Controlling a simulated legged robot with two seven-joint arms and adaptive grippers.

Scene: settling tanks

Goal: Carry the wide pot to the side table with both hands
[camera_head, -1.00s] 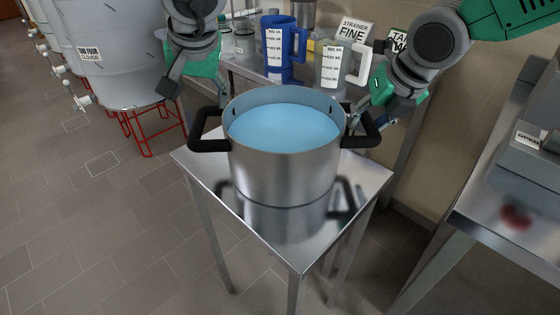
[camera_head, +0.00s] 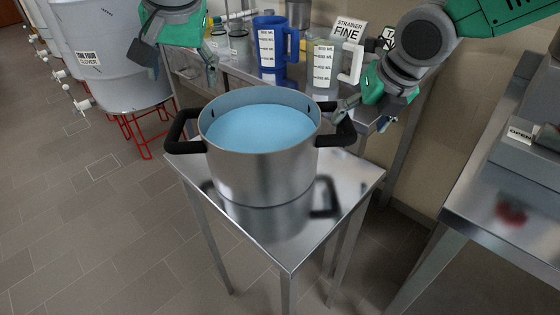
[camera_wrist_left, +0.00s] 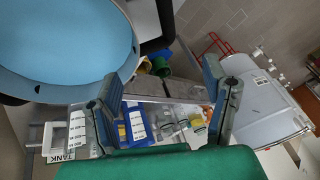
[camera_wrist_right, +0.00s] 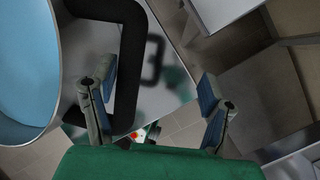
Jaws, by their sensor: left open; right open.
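The wide pot (camera_head: 262,170) is steel with black side handles and pale blue contents, and stands upright on a small metal table (camera_head: 290,248). My left gripper (camera_head: 180,66) is open and empty, behind and above the pot's left handle (camera_head: 180,136); the left wrist view shows that handle (camera_wrist_left: 157,46) beyond the fingers (camera_wrist_left: 162,85). My right gripper (camera_head: 364,114) is open close to the right handle (camera_head: 338,134). In the right wrist view this handle (camera_wrist_right: 130,65) passes beside and partly behind the left finger of the gripper (camera_wrist_right: 160,85); I cannot tell whether they touch.
A back bench holds a blue jug (camera_head: 270,52), a clear jug (camera_head: 322,68) and a strainer sign (camera_head: 349,31). A grey tank (camera_head: 108,55) on a red stand is at left. Another metal bench (camera_head: 500,215) is at right. Floor at front left is clear.

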